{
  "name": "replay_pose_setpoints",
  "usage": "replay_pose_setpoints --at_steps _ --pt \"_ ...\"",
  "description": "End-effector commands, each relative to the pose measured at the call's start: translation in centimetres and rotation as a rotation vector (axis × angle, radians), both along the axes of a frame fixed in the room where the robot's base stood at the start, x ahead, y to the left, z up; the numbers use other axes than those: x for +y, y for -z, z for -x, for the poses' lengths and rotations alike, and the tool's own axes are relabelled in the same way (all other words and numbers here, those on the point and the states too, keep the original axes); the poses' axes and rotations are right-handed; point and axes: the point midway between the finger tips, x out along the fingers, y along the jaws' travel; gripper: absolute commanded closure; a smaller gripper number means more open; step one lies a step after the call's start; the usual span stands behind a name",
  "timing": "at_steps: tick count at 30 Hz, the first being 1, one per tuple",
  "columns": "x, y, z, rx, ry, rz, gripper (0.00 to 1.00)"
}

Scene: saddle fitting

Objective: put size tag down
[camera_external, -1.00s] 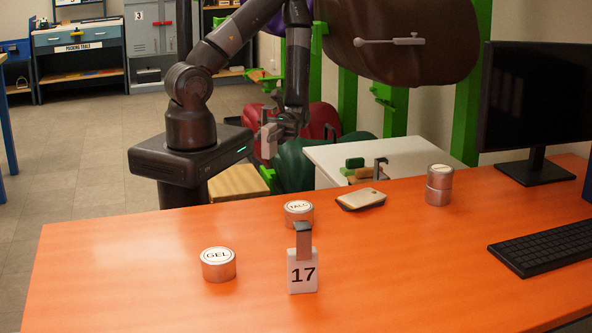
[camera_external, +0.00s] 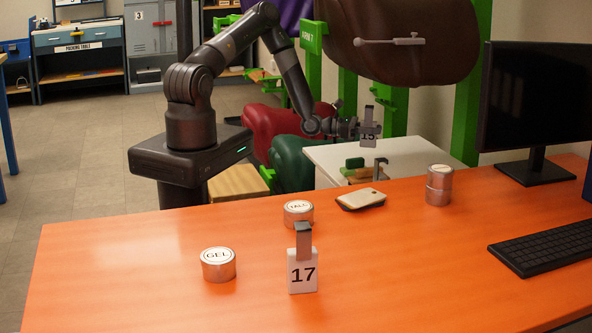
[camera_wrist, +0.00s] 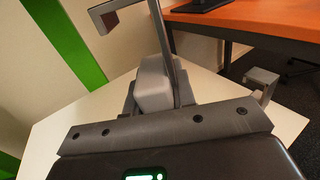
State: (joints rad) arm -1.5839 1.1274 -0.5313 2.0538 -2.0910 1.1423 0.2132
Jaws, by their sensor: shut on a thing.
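In the external view my gripper (camera_external: 358,130) is shut on a small grey size tag (camera_external: 369,132) with a clip at its top. Its dark number is too small to read surely. The tag is upright, in the air above the white table (camera_external: 425,155). In the wrist view, a grey finger (camera_wrist: 155,85) and a thin bent metal strip, seemingly the tag's clip (camera_wrist: 155,20), show over the white tabletop (camera_wrist: 85,115). Another tag, marked 17 (camera_external: 302,275), stands on the orange desk (camera_external: 120,265), apart from my gripper.
A green block (camera_external: 355,163) and a grey upright hook (camera_external: 380,164) stand on the white table's near side. The desk holds the GEL tin (camera_external: 218,265), another labelled tin (camera_external: 298,214), stacked tins (camera_external: 438,185), a flat pad (camera_external: 361,199), a keyboard (camera_external: 545,250) and a monitor (camera_external: 535,110).

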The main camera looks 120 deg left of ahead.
Motion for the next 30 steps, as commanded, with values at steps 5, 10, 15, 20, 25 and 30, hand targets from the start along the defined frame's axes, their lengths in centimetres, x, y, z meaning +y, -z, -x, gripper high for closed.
replay_pose_setpoints --at_steps 5,10,15,20,25,30 --pt "4.0 1.2 -1.5 -0.002 -0.095 0.001 1.00" --pt "5.9 1.8 -2.2 -0.001 -0.140 0.000 1.00" --pt "8.0 2.9 -1.6 0.000 -0.155 -0.002 1.00" --pt "11.2 5.1 -0.1 0.001 -0.155 -0.003 1.00" --pt "14.5 7.3 1.3 0.001 -0.152 -0.004 1.00" --pt "16.5 8.6 2.2 0.001 -0.149 -0.003 1.00"
